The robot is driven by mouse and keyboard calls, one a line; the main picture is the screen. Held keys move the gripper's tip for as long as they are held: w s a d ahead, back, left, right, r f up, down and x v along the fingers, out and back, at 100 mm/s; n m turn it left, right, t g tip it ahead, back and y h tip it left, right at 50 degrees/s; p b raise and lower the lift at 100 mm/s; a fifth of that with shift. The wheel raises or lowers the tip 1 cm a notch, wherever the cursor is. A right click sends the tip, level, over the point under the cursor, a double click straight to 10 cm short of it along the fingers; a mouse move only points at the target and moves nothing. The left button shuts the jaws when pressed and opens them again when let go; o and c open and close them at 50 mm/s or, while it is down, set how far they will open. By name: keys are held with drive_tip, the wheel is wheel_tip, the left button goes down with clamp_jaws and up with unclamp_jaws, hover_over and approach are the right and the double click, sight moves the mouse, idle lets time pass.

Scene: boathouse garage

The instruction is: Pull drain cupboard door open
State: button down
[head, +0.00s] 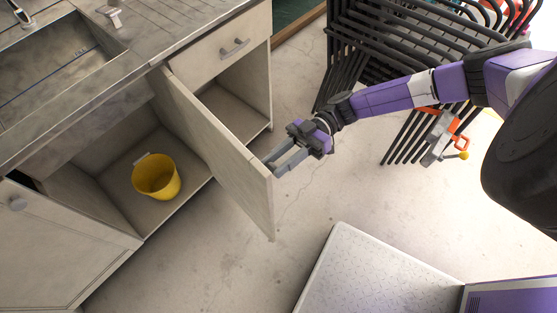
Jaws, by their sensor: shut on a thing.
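The drain cupboard door (222,148) stands swung out from the sink cabinet, seen nearly edge-on. Inside the open cupboard (105,178) a yellow bucket (157,177) stands on the floor panel. My gripper (279,164) is at the door's free edge, near its top corner, reaching in from the right. It is shut on the door there. The handle itself is hidden behind the door and my fingers.
A closed cabinet door (50,245) with a round knob is at the lower left. A drawer (222,45) sits above an open compartment right of the door. Stacked folding chairs (400,45) stand behind my arm. Concrete floor (235,260) is clear below the door.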

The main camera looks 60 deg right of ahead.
drive_tip(key=c, duration=1)
unclamp_jaws()
drive_tip(key=shift+c, duration=0.2)
drive_tip(key=b+v, duration=0.1)
drive_tip(key=v, duration=0.6)
drive_tip(key=shift+s+d, duration=0.15)
drive_tip(key=shift+d, duration=0.2)
